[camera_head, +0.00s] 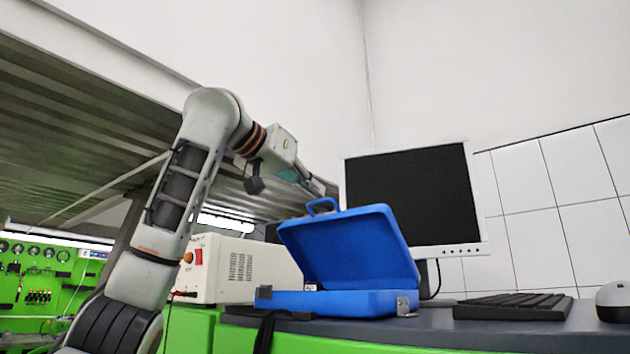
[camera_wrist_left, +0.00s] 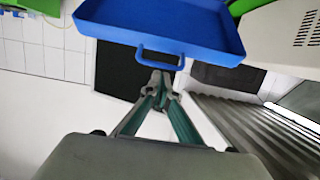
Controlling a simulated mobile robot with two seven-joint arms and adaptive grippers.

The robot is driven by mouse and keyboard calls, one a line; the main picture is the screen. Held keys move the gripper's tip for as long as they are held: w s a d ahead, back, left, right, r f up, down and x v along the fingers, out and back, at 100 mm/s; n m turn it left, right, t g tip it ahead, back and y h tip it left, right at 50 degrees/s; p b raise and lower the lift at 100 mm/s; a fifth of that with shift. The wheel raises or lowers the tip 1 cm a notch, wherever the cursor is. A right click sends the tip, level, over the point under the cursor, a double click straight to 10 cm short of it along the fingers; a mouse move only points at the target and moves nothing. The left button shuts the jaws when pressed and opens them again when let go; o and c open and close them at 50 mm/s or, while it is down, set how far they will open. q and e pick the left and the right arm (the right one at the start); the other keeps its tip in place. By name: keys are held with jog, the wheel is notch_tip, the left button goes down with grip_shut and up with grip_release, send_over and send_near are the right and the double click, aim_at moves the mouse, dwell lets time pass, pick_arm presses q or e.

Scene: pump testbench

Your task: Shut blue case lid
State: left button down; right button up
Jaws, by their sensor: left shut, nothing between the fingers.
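The blue case (camera_head: 345,302) stands on the dark bench top in the head view. Its lid (camera_head: 350,250) is raised and tilted back, with a blue handle (camera_head: 322,206) at its upper edge. My left gripper (camera_head: 318,188) is just behind and beside the lid's handle, partly hidden by the lid. In the left wrist view the lid (camera_wrist_left: 165,28) fills the top, and the handle (camera_wrist_left: 160,62) is right ahead of the fingertips. My left gripper (camera_wrist_left: 160,80) is shut and empty there; I cannot tell whether it touches the handle. My right gripper is not in view.
A monitor (camera_head: 410,195) stands behind and right of the case. A keyboard (camera_head: 512,306) and a mouse (camera_head: 613,300) lie on the bench (camera_head: 435,332) to the right. A white box-shaped device (camera_head: 235,268) stands left of the case. A slatted overhead structure (camera_head: 70,120) is at left.

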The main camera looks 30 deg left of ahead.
pick_arm(q)
jog(key=shift+f, duration=0.25)
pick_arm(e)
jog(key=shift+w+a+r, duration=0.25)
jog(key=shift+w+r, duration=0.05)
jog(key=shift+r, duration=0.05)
pick_arm(q)
jog(key=shift+s+f, duration=0.1)
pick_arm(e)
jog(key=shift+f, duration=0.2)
